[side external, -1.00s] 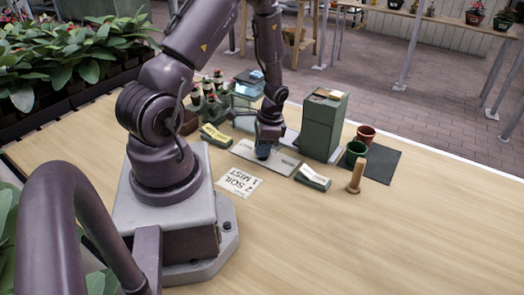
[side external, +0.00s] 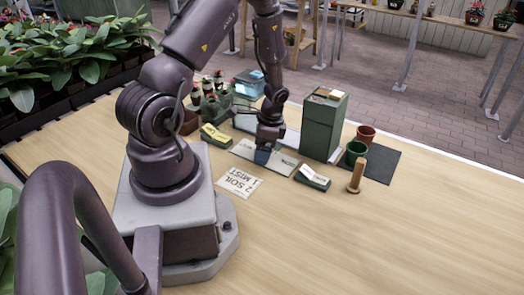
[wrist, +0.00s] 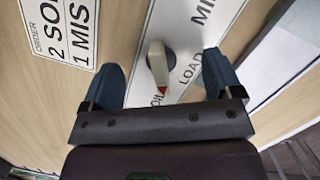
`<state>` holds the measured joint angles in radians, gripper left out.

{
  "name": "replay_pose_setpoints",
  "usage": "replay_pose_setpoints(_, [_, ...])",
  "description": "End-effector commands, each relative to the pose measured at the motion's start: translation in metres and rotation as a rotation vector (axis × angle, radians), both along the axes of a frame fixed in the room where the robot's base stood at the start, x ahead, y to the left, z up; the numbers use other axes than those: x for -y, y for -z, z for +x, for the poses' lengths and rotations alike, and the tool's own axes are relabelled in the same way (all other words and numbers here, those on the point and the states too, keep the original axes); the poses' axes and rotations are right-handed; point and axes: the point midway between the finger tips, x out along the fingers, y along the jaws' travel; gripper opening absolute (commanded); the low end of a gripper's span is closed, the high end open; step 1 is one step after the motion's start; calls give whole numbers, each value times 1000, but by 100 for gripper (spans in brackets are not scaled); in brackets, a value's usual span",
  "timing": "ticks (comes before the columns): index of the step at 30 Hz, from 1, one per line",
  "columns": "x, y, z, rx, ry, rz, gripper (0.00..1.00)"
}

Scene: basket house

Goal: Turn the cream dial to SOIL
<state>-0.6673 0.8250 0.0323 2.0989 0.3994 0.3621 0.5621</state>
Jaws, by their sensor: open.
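The cream dial (wrist: 157,62) is in the wrist view, between my gripper's two blue fingers, with a visible gap on each side. Its red tip (wrist: 162,88) points down toward a word that shows as "OIL", partly cut off by my gripper. The white label plate (wrist: 185,70) also carries "LOAD" and a word starting "MI". My gripper (wrist: 162,64) is open. In the side view my gripper (side external: 263,156) is low over the label plate (side external: 285,164) and hides the dial. Whether the fingers touch the plate cannot be told.
An order card (side external: 239,182) reading "2 SOIL, 1 MIST" lies near my base. A tall green box (side external: 322,125), a green pot (side external: 355,150), a red pot (side external: 366,134) and a wooden peg (side external: 356,175) stand to the right. The front right tabletop (side external: 400,230) is clear.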

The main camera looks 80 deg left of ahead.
Motion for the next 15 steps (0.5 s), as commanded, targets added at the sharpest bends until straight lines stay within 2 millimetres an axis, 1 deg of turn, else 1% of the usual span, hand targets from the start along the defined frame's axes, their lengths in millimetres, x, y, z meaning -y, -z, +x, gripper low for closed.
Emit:
replay_pose_setpoints(5, [0, -4, 0, 1, -1, 1, 85])
replay_pose_setpoints(15, [0, -31, 1, 2, -1, 1, 85])
